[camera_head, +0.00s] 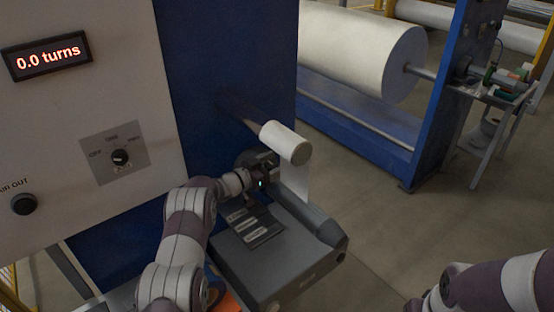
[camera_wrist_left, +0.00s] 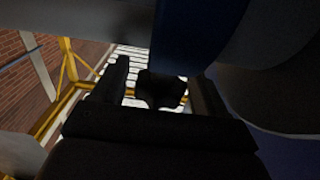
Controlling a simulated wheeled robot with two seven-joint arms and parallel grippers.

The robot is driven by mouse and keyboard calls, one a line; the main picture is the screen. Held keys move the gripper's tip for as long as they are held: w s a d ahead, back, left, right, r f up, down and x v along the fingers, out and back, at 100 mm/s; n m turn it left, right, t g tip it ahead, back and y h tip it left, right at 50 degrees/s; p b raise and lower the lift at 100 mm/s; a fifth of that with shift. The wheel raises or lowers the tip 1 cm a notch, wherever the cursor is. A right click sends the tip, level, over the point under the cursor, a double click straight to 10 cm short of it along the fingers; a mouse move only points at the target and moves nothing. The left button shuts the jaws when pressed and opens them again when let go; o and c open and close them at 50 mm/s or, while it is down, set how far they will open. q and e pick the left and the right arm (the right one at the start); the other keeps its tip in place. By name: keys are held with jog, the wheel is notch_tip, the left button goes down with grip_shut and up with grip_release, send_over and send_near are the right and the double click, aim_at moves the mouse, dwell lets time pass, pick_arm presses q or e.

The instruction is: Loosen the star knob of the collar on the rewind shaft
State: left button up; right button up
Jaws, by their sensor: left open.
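My left gripper (camera_head: 262,178) is at a dark round part (camera_head: 247,157) beside the blue machine panel, under the small white roll. This part may be the collar on the rewind shaft; the arm and gripper hide much of it. In the left wrist view my left gripper (camera_wrist_left: 160,92) is open, with one dark finger on each side. A dark, lobed shape (camera_wrist_left: 160,88), which looks like the star knob, shows between the fingers. The view is too dark to tell if they touch it. My right arm enters at the lower right; its gripper is not in view.
The small white roll (camera_head: 286,144) hangs its web down beside a grey boxed unit (camera_head: 285,262) below my gripper. A control panel (camera_head: 116,156) is at left, with a display (camera_head: 46,57) reading 0.0 turns. A large white roll (camera_head: 372,52) stands behind. Floor is clear at right.

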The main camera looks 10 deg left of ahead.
pick_arm(q)
jog(key=shift+w+d+r, duration=0.1)
jog(key=shift+d, duration=0.1)
jog(key=shift+w, duration=0.1)
jog(key=shift+d, duration=0.1)
jog(key=shift+w, duration=0.1)
jog(key=c, duration=1)
jog(key=shift+o, duration=0.2)
